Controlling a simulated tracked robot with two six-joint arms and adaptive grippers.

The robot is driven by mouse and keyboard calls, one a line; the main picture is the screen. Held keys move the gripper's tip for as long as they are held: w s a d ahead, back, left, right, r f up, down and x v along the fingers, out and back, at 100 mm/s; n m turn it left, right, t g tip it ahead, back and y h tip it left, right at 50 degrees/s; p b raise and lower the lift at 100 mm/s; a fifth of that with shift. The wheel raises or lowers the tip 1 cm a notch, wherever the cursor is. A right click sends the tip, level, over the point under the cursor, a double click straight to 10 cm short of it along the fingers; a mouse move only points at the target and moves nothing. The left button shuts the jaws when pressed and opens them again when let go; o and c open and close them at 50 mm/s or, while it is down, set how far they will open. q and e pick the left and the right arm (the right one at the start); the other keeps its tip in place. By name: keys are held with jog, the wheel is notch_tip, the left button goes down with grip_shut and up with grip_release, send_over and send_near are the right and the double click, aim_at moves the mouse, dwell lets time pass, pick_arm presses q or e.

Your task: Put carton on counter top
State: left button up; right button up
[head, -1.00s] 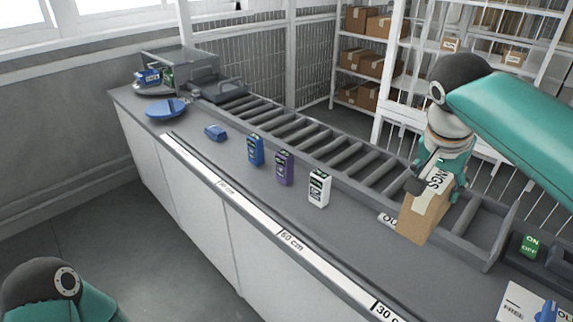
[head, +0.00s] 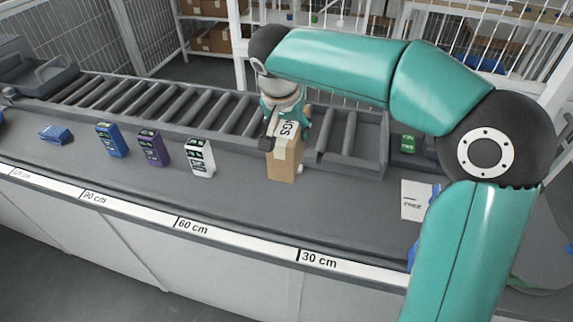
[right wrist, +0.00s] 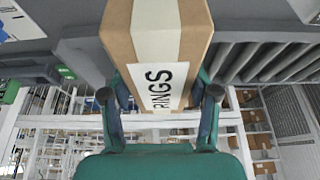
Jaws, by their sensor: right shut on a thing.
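The carton (head: 284,162) is a tall brown box with white tape and black lettering. It is close to upright at the front side of the roller conveyor, over the grey counter top (head: 245,205). I cannot tell whether its base touches the counter. My right gripper (head: 284,118) is shut on the carton's upper part. In the right wrist view the carton (right wrist: 158,45) sits between the two fingers of the right gripper (right wrist: 160,93). My left gripper is not in view.
White (head: 200,157), purple (head: 153,148) and blue (head: 112,140) small boxes stand left of the carton. A blue item (head: 56,134) lies farther left. The roller conveyor (head: 170,103) runs behind. A white sheet (head: 416,200) lies to the right. The counter front is clear.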

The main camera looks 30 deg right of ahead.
aim_at(282, 140)
notch_tip(282, 140, down, 11)
jog(key=shift+f, duration=0.1)
dwell(0.4)
jog(key=o, duration=1.5)
jog(key=shift+c, duration=0.2)
jog(key=v, duration=1.2)
